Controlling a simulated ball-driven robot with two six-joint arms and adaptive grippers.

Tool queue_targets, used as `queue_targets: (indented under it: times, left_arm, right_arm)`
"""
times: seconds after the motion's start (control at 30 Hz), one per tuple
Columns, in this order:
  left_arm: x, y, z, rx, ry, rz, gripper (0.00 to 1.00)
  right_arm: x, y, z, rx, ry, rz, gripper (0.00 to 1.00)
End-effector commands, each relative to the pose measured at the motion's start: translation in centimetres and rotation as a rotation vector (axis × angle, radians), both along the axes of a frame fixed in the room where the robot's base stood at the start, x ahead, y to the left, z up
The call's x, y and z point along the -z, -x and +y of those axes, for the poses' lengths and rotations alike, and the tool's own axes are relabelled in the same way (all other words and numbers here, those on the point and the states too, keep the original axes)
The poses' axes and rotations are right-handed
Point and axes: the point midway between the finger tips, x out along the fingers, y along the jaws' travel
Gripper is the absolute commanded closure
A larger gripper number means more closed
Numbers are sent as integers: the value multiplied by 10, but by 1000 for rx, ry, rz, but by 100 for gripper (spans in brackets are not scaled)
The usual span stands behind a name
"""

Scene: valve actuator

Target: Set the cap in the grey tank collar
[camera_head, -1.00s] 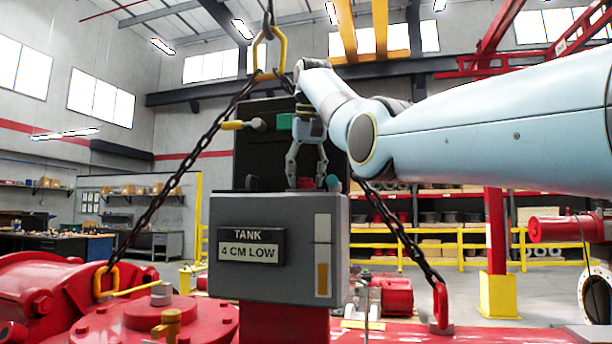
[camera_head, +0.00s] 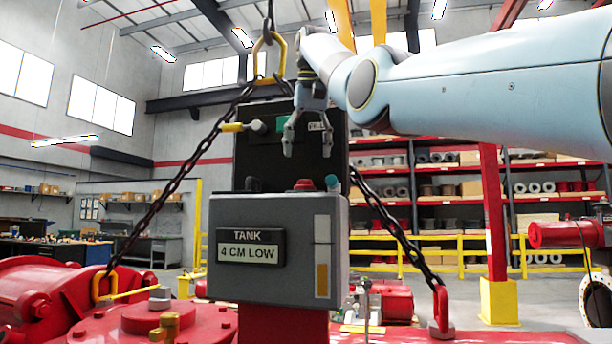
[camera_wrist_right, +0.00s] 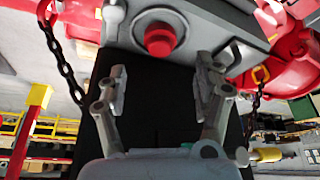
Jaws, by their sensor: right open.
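The grey tank (camera_head: 270,285) stands in the middle of the head view, with a label reading "TANK 4 CM LOW". The red cap (camera_head: 304,185) sits on the tank's top; in the right wrist view the red cap (camera_wrist_right: 159,39) sits in a grey round collar (camera_wrist_right: 180,57). My right gripper (camera_head: 307,153) is open and empty above the cap, apart from it. In the right wrist view its two fingers (camera_wrist_right: 162,80) are spread, with the cap beyond them. My left gripper is not in view.
A dark panel (camera_head: 262,165) rises behind the tank, with a yellow-handled lever (camera_head: 232,127). Chains (camera_head: 165,190) slope down on both sides of the tank. Red machinery (camera_head: 45,285) lies at the left.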

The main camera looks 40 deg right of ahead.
Motion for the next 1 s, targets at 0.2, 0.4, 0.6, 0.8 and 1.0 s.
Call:
queue_targets:
  times: [0.2, 0.4, 0.6, 0.8, 1.0]
  left_arm:
    - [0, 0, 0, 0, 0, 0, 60]
    - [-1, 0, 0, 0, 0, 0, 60]
    - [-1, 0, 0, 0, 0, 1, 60]
    - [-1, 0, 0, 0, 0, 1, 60]
    - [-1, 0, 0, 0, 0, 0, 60]
  right_arm:
    - [-37, 14, 6, 0, 0, 0, 32]
    - [-47, 18, 8, 0, 0, 1, 32]
    - [-47, 18, 8, 0, 0, 1, 32]
    - [-47, 18, 8, 0, 0, 1, 32]
    - [-47, 18, 8, 0, 0, 1, 32]
